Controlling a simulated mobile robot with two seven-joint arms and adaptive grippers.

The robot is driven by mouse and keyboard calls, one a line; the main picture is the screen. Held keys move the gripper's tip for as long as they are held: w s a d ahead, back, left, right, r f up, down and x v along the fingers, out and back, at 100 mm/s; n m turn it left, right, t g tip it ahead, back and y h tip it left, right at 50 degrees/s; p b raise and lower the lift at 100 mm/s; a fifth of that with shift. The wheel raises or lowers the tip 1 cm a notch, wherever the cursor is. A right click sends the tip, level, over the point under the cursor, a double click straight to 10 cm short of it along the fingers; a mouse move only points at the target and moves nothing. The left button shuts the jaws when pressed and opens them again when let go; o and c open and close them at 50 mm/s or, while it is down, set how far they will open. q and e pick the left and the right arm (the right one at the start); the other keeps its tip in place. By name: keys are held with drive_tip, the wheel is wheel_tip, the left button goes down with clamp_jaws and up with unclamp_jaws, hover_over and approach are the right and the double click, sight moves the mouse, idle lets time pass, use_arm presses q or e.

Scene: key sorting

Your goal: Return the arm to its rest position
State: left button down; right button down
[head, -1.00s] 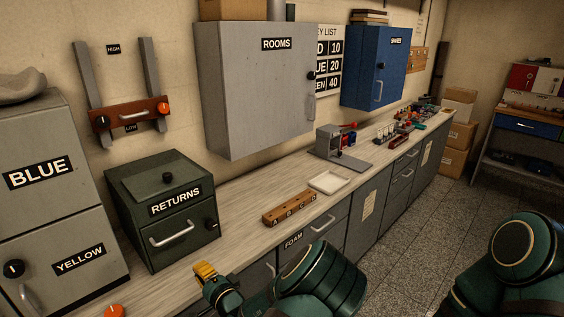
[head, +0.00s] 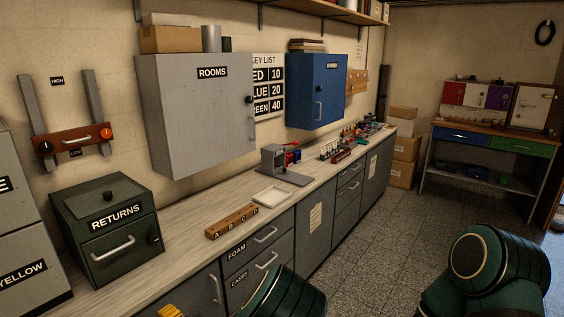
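The yellow tip of my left gripper (head: 169,311) just shows at the bottom edge of the head view, in front of the counter. Most of it is cut off by the frame, so I cannot tell whether it is open or shut, or whether it holds anything. My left arm link (head: 285,295) is dark green and shows at the bottom middle. My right arm link (head: 490,270) shows at the lower right, over the floor. My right gripper is out of view.
The counter (head: 180,230) carries a green RETURNS box (head: 70,230), a wooden A-B-C-D block (head: 232,221), a white tray (head: 271,197) and a grey machine (head: 285,168). Grey ROOMS (head: 200,115) and blue cabinets (head: 316,90) hang above. The floor (head: 385,220) is clear.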

use_arm(q)
drive_tip(key=s+d+f+n+g+h, duration=0.2)
drive_tip(key=s+d+f+g+h, duration=0.15)
drive_tip(key=s+f, duration=0.35)
drive_tip(key=s+d+f+n+g+h, duration=0.25)
drive_tip(key=s+f+h, duration=0.2)
drive_tip(key=f, duration=0.45)
drive_tip(key=s+d+r+n+g+h, duration=0.3)
drive_tip(key=s+d+h, duration=0.6)
drive_tip(key=d, duration=0.4)
drive_tip(key=shift+s+r+n, duration=0.2)
drive_tip(key=shift+s+n, duration=0.1)
drive_tip(key=shift+n, duration=0.45)
use_arm(e)
drive_tip(key=shift+w+a, duration=0.2)
